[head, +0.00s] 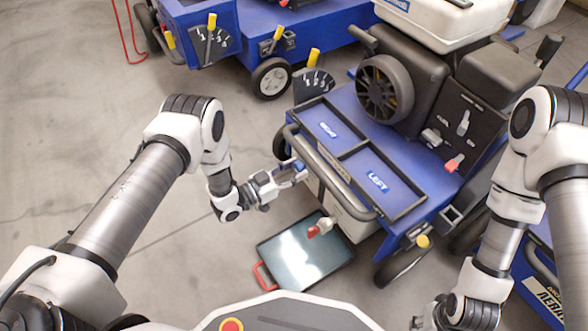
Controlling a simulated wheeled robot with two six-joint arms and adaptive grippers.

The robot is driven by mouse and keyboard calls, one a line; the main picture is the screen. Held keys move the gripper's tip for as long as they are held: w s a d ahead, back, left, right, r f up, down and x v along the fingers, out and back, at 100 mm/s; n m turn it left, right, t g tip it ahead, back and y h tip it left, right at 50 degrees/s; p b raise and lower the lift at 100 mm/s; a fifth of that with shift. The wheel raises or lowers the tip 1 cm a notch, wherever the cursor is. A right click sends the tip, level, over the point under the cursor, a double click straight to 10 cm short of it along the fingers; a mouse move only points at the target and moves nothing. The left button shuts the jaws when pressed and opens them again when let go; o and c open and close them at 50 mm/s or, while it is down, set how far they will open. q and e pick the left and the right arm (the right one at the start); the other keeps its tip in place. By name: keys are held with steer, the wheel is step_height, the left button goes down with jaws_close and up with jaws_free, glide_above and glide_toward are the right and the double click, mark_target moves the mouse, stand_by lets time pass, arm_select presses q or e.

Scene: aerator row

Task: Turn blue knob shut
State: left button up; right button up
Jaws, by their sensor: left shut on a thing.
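The blue knob (299,165) is on the left side of the blue aerator (408,222), below the handle bar. It is small and partly hidden by the fingers. My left gripper (291,174) reaches it from the left and is shut on it. The knob's exact angle cannot be made out. My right gripper (428,316) is low at the bottom edge, right of centre and away from the knob; its fingers are too unclear to tell open or shut.
Another blue machine (235,42) stands behind. Floor at left is clear.

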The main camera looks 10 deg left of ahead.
arm_select(q)
steer(key=n+p, duration=0.1)
steer(key=n, duration=0.7)
steer(key=shift+d+n+p, duration=0.1)
steer(key=shift+n+p, duration=0.25)
steer(key=shift+n, duration=0.05)
steer(key=n, duration=0.4)
steer(key=shift+r+n, duration=0.1)
steer(key=shift+n, duration=2.2)
steer(key=o, duration=1.1)
